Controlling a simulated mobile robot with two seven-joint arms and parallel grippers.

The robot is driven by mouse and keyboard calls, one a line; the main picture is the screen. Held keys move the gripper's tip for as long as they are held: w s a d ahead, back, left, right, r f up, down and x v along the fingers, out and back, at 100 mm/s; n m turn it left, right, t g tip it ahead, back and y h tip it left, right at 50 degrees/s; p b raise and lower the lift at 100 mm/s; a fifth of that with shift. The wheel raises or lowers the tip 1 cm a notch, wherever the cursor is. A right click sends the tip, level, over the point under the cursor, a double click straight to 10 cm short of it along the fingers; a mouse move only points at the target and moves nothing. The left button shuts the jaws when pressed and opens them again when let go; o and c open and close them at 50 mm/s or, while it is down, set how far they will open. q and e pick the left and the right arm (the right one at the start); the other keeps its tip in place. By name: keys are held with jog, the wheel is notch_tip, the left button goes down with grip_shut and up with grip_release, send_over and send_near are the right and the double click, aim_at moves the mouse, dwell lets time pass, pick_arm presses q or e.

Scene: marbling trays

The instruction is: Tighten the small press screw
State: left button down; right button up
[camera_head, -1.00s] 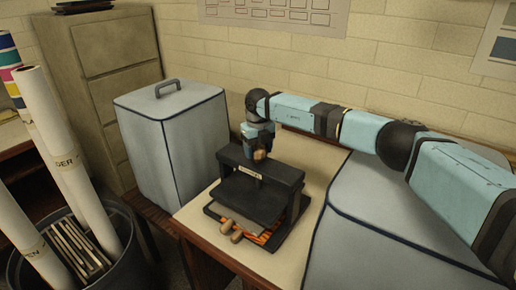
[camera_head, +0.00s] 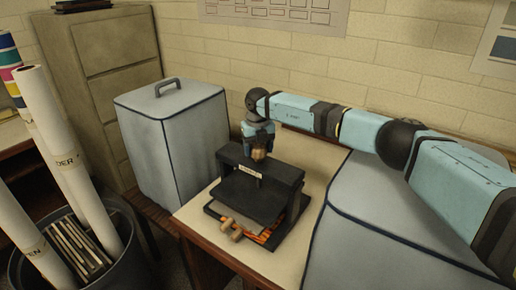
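The small press (camera_head: 288,178) is a black frame with a top crossbar, a pale label and a dark flat plate (camera_head: 252,199) below. It stands on the cream-topped table, right of the grey box. My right gripper (camera_head: 258,153) points down above the middle of the crossbar. A small tan-brown piece (camera_head: 259,155), seemingly the screw's knob, shows between its fingertips; the gripper appears shut on it, and most of the screw is hidden. Light wooden pegs (camera_head: 231,228) stick out at the press's front. My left gripper is not in view.
A grey covered box (camera_head: 172,140) with a top handle stands left of the press. Another grey covered block (camera_head: 375,235) lies under my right arm. A bin (camera_head: 110,262) with paper rolls is at the left. Bare tabletop (camera_head: 207,208) shows beside the press.

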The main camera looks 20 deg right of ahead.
aim_at(258, 146)
jog(key=o, duration=0.3)
notch_tip(258, 146, up, 14)
jog(key=shift+f+b, duration=0.1)
jog(key=shift+b, duration=0.65)
